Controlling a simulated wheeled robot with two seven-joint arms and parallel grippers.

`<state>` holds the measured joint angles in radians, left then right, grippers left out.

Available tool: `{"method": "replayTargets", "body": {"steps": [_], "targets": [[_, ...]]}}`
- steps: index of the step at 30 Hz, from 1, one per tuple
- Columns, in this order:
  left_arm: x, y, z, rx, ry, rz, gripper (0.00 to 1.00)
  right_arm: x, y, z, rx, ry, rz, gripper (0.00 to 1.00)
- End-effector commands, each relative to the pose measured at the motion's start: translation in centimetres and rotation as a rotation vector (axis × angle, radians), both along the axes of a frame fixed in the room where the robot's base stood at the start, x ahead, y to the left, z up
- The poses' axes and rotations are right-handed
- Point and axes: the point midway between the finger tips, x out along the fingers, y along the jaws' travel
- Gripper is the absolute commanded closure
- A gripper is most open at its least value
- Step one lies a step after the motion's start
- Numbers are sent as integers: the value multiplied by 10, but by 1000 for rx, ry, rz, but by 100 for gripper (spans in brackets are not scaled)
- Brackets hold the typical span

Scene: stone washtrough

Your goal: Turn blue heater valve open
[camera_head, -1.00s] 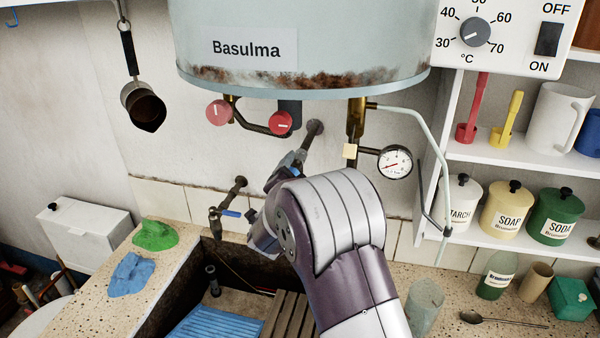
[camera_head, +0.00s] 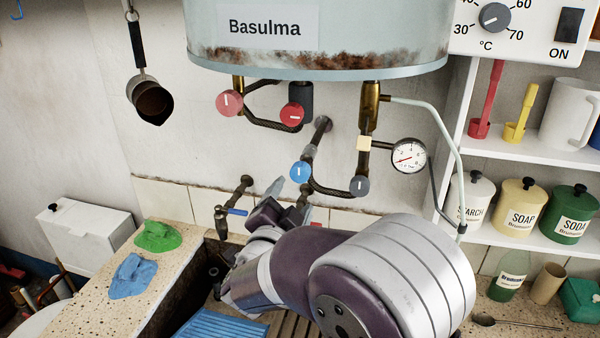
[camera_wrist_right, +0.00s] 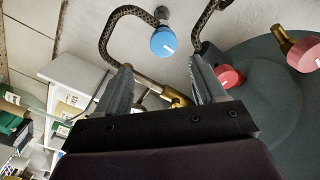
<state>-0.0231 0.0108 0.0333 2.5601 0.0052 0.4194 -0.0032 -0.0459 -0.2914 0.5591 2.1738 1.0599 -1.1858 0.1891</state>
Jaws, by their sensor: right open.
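The blue heater valve (camera_head: 301,171) is a round blue knob with a white mark, on dark piping under the heater tank (camera_head: 330,62). Its mark looks about upright in the head view. My right gripper (camera_head: 290,190) is just below it, pointing up, open and empty. In the right wrist view, the blue knob (camera_wrist_right: 163,43) lies beyond the two spread fingertips of the gripper (camera_wrist_right: 160,78), roughly centred between them and not touching. My left gripper is not in view.
Two red knobs (camera_head: 230,102) (camera_head: 292,114) and a grey knob (camera_head: 359,186) sit around the blue one. A pressure gauge (camera_head: 408,156) is to the right. A tap (camera_head: 232,205) with a blue lever stands left of my gripper. Shelves with jars (camera_head: 520,206) stand at right.

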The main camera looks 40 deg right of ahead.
Motion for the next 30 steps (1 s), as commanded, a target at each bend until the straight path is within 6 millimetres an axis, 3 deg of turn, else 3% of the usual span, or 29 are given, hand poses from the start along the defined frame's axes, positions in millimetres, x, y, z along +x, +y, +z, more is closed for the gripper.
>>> {"method": "replayTargets", "body": {"steps": [16,18,20,22,24,26,27,30], "targets": [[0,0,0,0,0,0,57,-2,2,0,-1,3,1,30],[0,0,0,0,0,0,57,4,6,-8,20,39,35,30],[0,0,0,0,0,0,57,16,22,-26,49,125,141,30],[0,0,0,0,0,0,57,31,59,-58,80,303,365,30],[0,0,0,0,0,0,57,28,106,-101,93,556,634,30],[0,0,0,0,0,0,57,6,140,-139,91,797,843,30],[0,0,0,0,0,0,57,-17,155,-161,84,957,962,30],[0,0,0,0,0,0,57,-80,168,-197,64,1320,1168,30]]}}
